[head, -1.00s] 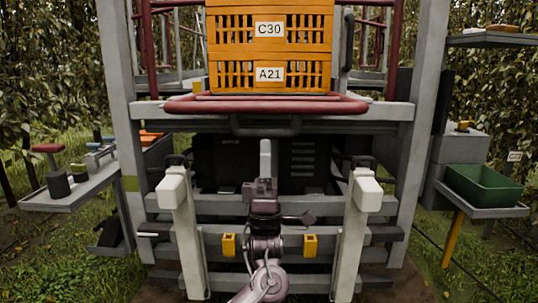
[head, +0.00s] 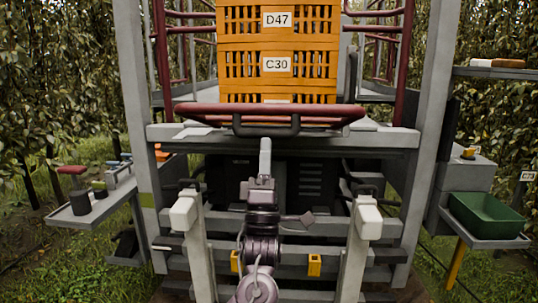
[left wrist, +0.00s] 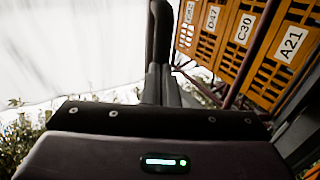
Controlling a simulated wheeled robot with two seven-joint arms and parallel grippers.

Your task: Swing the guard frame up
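The guard frame (head: 199,110) is a dark red padded frame across the front of the platform, in front of the orange crates. A dark handle (head: 266,130) hangs along its front edge. My left gripper (head: 265,146) points up from below, its fingertips at the middle of this handle. The fingers look closed on it, seen edge-on in the head view. In the left wrist view the dark fingers (left wrist: 160,85) reach up to a dark bar (left wrist: 160,25), probably the handle. My right gripper is in neither view.
Stacked orange crates (head: 278,40) stand behind the guard frame. Grey uprights (head: 137,120) flank it. A side shelf with tools (head: 90,212) is at left; a green bin (head: 487,214) is at right. White-capped posts (head: 185,214) stand low on both sides of my arm.

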